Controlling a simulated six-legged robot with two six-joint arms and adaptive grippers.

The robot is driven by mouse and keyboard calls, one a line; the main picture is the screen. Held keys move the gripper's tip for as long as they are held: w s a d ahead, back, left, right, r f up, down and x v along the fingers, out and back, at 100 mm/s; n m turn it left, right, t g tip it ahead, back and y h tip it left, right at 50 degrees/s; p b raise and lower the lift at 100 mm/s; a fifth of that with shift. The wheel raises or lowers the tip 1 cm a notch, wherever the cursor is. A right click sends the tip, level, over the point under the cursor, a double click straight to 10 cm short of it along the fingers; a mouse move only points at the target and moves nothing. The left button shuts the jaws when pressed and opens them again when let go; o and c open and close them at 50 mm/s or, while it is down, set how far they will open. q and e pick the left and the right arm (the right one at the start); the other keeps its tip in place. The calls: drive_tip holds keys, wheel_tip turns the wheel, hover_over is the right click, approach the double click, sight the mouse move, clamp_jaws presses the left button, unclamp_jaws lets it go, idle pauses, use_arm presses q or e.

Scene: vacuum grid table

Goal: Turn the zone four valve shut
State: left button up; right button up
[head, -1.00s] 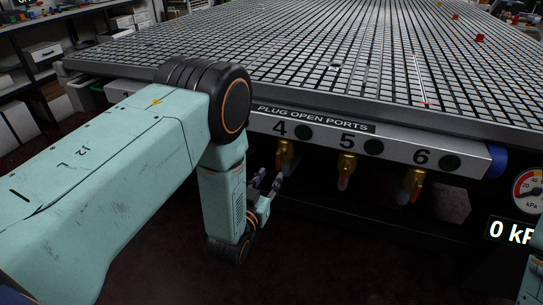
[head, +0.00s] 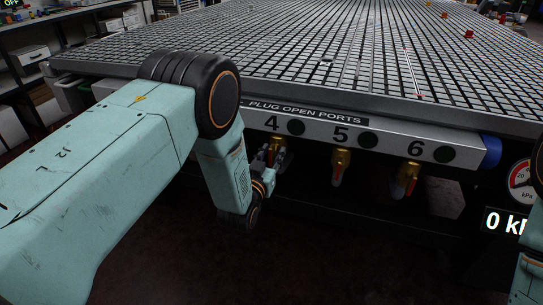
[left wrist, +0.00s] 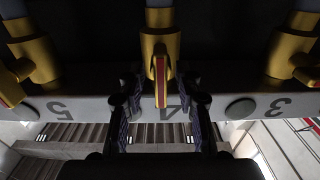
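The zone four valve (head: 280,145) is a brass valve with a red lever under the rail label 4. In the left wrist view the valve (left wrist: 160,45) is central and its red lever (left wrist: 160,82) points toward the rail. My left gripper (head: 270,160) is up at this valve and partly covers it. In the left wrist view my left gripper (left wrist: 160,110) is open, one finger on each side of the lever, with gaps between. I cannot tell whether either finger touches it. Part of my right arm shows at the right edge, but its gripper does not.
The zone five valve (head: 340,166) and zone six valve (head: 405,180) hang to the right under the rail (head: 465,155). The gridded table top (head: 330,75) overhangs them. A pressure gauge (head: 521,182) and a display reading 0 (head: 505,223) are at the right. The floor below is clear.

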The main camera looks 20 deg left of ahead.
use_arm(q)
clamp_jaws()
drive_tip(key=shift+m, duration=0.3)
idle(0.4)
drive_tip(key=shift+m+p, duration=0.35)
drive_tip(key=shift+m, duration=0.65)
drive_tip(key=m, duration=0.3)
drive_tip(key=shift+d+m+p, duration=0.1)
drive_tip(key=shift+m+p, duration=0.2)
drive_tip(key=m, duration=0.5)
drive_tip(key=shift+s+d+f, duration=0.1)
drive_tip(key=shift+f, duration=0.1)
drive_tip(key=m, duration=0.6)
drive_tip(key=shift+f+p, duration=0.15)
drive_tip(key=shift+p, duration=0.2)
drive_tip(key=shift+m, duration=0.5)
